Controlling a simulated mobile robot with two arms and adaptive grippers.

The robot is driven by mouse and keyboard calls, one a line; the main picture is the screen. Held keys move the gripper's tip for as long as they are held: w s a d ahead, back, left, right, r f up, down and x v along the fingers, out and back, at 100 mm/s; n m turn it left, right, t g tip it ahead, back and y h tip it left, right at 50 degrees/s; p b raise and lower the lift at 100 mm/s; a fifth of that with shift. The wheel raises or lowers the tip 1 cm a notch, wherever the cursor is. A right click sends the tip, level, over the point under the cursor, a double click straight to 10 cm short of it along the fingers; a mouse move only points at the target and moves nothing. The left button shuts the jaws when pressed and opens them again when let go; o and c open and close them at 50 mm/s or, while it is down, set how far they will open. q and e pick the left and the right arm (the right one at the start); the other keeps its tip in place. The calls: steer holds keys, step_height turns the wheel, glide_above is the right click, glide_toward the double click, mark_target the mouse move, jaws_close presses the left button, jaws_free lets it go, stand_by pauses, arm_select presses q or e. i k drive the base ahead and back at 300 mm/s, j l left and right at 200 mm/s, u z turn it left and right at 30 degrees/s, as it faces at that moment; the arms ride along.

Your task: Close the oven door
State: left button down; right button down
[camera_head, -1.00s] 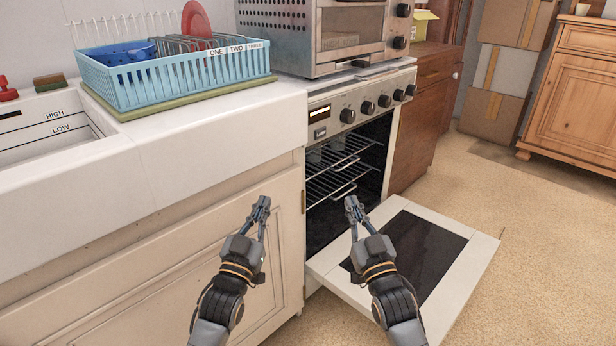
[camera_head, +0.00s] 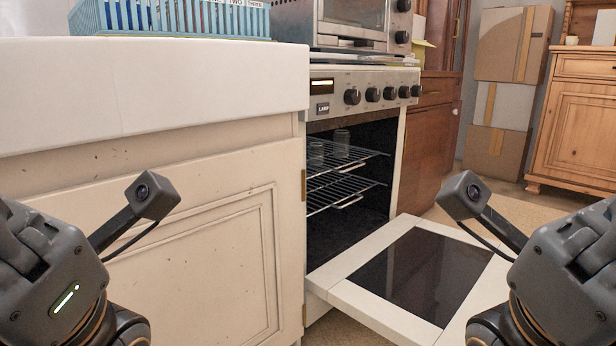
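The oven (camera_head: 365,92) stands right of the white cabinet. Its door (camera_head: 385,322) is fully open, folded down and lying roughly level low above the floor, with a white frame and a dark glass panel (camera_head: 425,275). The oven's inside is exposed, with wire racks (camera_head: 345,185). Only my wrist parts with small cameras show, at the lower left and lower right edges. The right one overlaps the door's right side in the picture. The fingers of both grippers are out of view, and I see no contact with the door.
Two clear glasses (camera_head: 341,143) stand on the upper rack. A toaster oven (camera_head: 355,22) sits on the stove top. The white cabinet (camera_head: 190,230) borders the oven at left, and a brown wooden cabinet (camera_head: 427,140) at right. Open floor (camera_head: 510,203) lies beyond the door.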

mark_target(413, 279)
steer(key=i+l+z, duration=0.15)
steer(key=i+z, duration=0.8)
